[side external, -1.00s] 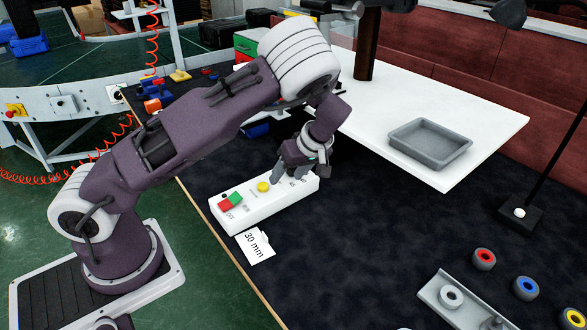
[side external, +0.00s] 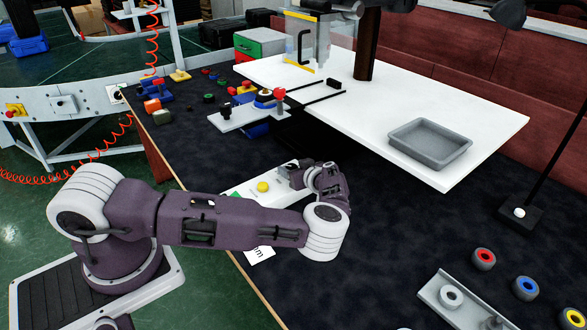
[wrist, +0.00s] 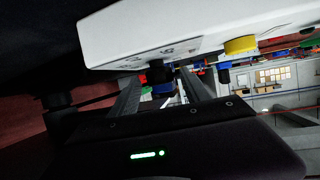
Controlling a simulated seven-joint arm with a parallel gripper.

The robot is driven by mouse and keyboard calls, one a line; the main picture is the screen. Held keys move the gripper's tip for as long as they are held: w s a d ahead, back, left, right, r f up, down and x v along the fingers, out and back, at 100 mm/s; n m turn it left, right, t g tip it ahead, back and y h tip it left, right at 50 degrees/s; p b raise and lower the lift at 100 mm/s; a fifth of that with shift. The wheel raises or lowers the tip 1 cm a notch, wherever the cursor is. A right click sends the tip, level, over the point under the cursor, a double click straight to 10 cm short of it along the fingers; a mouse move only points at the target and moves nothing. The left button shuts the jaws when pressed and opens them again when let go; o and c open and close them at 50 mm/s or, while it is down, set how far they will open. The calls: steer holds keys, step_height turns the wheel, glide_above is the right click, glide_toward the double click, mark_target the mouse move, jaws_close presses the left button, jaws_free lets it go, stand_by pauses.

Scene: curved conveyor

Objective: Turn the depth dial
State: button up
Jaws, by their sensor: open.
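The white control box (side external: 284,181) lies on the dark table, partly hidden behind my arm in the side view. Its yellow button (side external: 263,186) shows on top, with part of a green button to its left. In the wrist view the box (wrist: 150,30) fills the top, with the yellow button (wrist: 240,45) at right. A small black dial (wrist: 157,73) sticks out of the box face. My gripper (wrist: 160,82) is open, with one finger on each side of the dial; I cannot tell whether they touch it. In the side view my gripper (side external: 290,168) is low at the box's right end.
A card (side external: 260,256) lies before the box, partly covered by my arm. A white table (side external: 430,115) with a grey tray (side external: 430,146) stands behind. A small fixture (side external: 250,112) with a red knob is beyond the box. Coloured rings lie at lower right.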

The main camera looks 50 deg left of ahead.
jaws_close()
steer(key=shift+m+t, duration=0.3)
steer(key=m+t, duration=0.1)
steer(key=m+t+h, duration=0.1)
steer(key=t, duration=0.1)
steer(key=shift+s+a+m, duration=0.1)
steer(key=shift+s+m, duration=0.2)
steer(key=m+t+h, duration=0.2)
steer(key=m+t, duration=0.1)
steer(key=shift+s+a+m+h, duration=0.2)
steer(key=shift+s+m+h, duration=0.1)
steer(key=shift+h, duration=0.1)
steer(key=shift+a+m+t+h, duration=0.1)
steer(key=shift+m+t+h, duration=1)
steer(key=shift+m, duration=0.1)
steer(key=shift+m+t+h, duration=0.8)
steer(key=shift+m+h, duration=0.6)
steer(key=shift+w+r, duration=0.1)
